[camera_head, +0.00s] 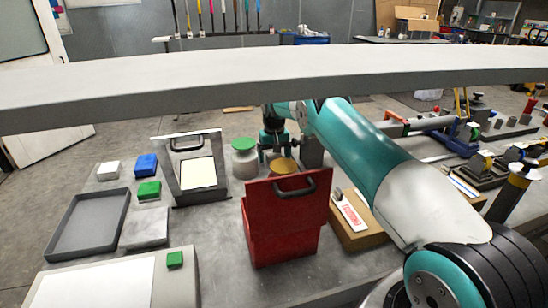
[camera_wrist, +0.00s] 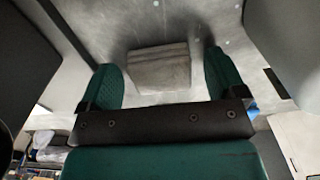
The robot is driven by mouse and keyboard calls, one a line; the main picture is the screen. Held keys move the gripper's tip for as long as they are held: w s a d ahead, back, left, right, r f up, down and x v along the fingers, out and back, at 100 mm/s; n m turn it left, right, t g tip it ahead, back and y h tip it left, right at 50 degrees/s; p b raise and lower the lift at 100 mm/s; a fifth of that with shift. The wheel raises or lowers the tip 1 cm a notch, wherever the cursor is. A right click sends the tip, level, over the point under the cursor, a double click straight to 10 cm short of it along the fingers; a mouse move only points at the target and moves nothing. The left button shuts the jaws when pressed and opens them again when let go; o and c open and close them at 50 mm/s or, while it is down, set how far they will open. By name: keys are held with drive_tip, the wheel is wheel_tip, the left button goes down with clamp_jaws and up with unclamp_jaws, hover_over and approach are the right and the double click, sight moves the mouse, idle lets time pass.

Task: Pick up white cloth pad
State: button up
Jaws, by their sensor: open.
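In the wrist view, a pale grey-white folded cloth pad (camera_wrist: 158,70) lies on a grey surface between the two green fingers of my gripper (camera_wrist: 160,58). The fingers are open, with a gap to each side of the pad. In the head view, my gripper (camera_head: 275,152) points down behind the red box, above or near a yellow round lid. I see no pad under it there; the red box and the lid may hide it. A small white block-like pad (camera_head: 108,170) shows at the far left of the bench; I cannot tell whether it is the same one.
A red box (camera_head: 283,225) with a dark handle stands in front of my gripper. A green-lidded jar (camera_head: 244,160) and a grey handled case (camera_head: 185,170) stand to its left. The yellow lid (camera_head: 284,166) is close by. A large pale beam (camera_head: 200,85) crosses above the bench.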

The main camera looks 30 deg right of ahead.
sight(274, 154)
drive_tip(key=c, duration=1)
drive_tip(key=shift+r, duration=0.1)
wheel_tip(274, 154, up, 18)
drive_tip(key=shift+f+b, duration=0.1)
drive_tip(key=shift+b, duration=0.45)
